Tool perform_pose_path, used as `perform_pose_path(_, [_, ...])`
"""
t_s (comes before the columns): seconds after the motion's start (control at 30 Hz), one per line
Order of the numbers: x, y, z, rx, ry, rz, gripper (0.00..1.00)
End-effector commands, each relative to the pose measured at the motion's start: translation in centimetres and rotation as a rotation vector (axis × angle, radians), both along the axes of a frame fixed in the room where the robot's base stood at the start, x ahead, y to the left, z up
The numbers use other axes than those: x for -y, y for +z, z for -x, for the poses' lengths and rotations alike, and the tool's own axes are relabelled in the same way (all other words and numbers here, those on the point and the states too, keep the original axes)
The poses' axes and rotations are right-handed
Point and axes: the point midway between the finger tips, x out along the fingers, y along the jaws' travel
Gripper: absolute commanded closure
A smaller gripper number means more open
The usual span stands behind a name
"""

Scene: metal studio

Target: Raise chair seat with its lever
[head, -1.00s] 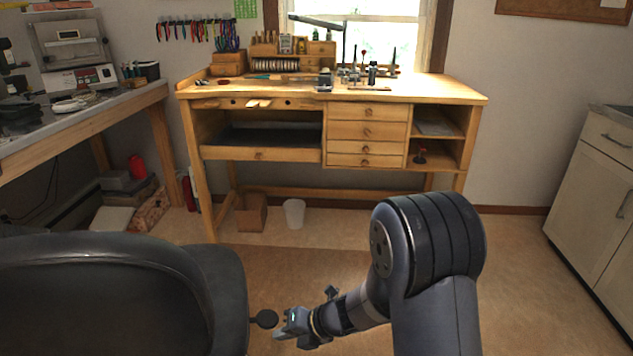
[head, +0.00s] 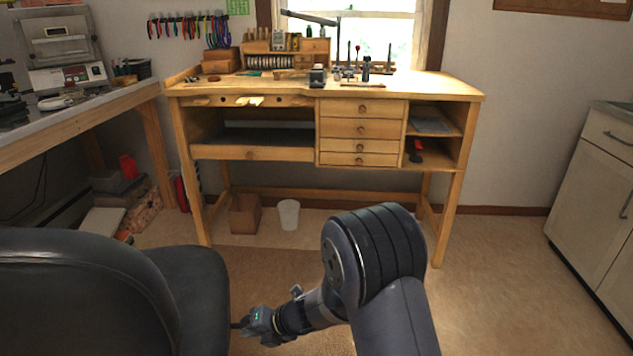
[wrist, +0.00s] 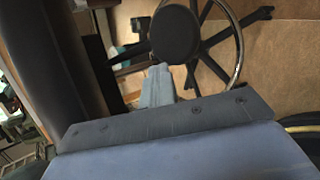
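The black chair's backrest (head: 80,290) and seat (head: 190,285) fill the lower left of the head view. The lever's round black paddle (wrist: 175,35) shows at the top middle of the wrist view, straight beyond my fingertips. In the head view only a thin dark sliver of it shows between the seat and my gripper (head: 250,324). My gripper is low, just right of the seat. In the wrist view its pale fingers (wrist: 158,84) look together, with their tips at the paddle's near edge. I cannot tell whether they touch it or lie under it.
The chair's foot ring (wrist: 240,45) and dark spokes lie below and beyond the paddle. A wooden workbench (head: 325,155) stands against the wall, with a white bin (head: 288,214) below it. The floor right of my arm is clear up to a cabinet (head: 600,180).

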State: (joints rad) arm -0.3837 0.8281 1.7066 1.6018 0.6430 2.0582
Motion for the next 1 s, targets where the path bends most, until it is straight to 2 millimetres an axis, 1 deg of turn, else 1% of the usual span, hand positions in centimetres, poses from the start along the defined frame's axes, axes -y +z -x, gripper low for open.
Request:
perform_pose_path(0.03, [-0.2, -1.2, 0.3, -0.006, 0.008, 0.002, 1.00])
perform_pose_path(0.4, [0.1, -4.6, 0.6, -0.014, 0.008, 0.013, 1.00])
perform_pose_path(0.53, [-0.1, -5.3, 0.7, -0.013, 0.007, 0.010, 1.00])
perform_pose_path(0.57, [-0.3, -5.1, 1.3, -0.015, 0.009, 0.010, 1.00])
perform_pose_path(0.73, [-1.1, -6.0, 3.5, -0.013, 0.008, 0.007, 1.00])
perform_pose_path(0.8, [0.0, -4.7, 4.2, -0.009, 0.004, 0.006, 1.00])
perform_pose_path(0.83, [0.5, -4.2, 4.2, -0.007, 0.003, 0.005, 1.00])
perform_pose_path(1.0, [2.6, -2.3, 4.7, -0.006, 0.003, 0.004, 1.00])
